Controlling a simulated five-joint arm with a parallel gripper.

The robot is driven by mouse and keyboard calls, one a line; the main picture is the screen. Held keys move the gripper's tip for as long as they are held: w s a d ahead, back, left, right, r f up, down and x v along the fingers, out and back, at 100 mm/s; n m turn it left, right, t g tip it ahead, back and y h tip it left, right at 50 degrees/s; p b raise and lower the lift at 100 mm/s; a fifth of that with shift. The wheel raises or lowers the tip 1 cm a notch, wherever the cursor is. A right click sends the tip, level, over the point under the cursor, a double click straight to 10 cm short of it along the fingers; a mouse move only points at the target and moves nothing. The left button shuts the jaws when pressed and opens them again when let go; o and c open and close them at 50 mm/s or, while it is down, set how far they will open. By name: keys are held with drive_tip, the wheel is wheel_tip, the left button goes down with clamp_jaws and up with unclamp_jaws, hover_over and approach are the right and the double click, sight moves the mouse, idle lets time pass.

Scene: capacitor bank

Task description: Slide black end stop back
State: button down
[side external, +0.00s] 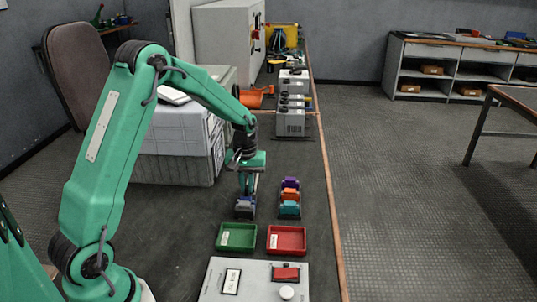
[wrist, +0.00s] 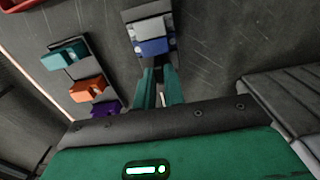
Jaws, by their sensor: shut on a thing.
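My gripper (wrist: 160,88) is shut at the near end of a short dark rail (wrist: 146,12) in the wrist view. Its fingers close on a small dark piece, the black end stop, which is mostly hidden between them. Just beyond the fingertips, a blue module (wrist: 154,46) and a grey module (wrist: 149,28) sit side by side on this rail. In the side view my gripper (side external: 247,190) points down at the far end of the left rail, behind the blue and grey modules.
A second rail to the right in the side view carries purple (side external: 291,184), orange (side external: 290,194) and teal (side external: 289,208) modules. A green tray (side external: 237,237), a red tray (side external: 287,240) and a grey switch box (side external: 220,285) stand in front. Grey devices (side external: 291,122) stand farther back.

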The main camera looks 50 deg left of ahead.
drive_tip(key=shift+w+a, duration=2.35)
drive_tip(key=shift+w, duration=0.05)
drive_tip(key=c, duration=1.7)
unclamp_jaws()
drive_tip(key=shift+r, duration=0.1)
drive_tip(key=shift+r, duration=3.4)
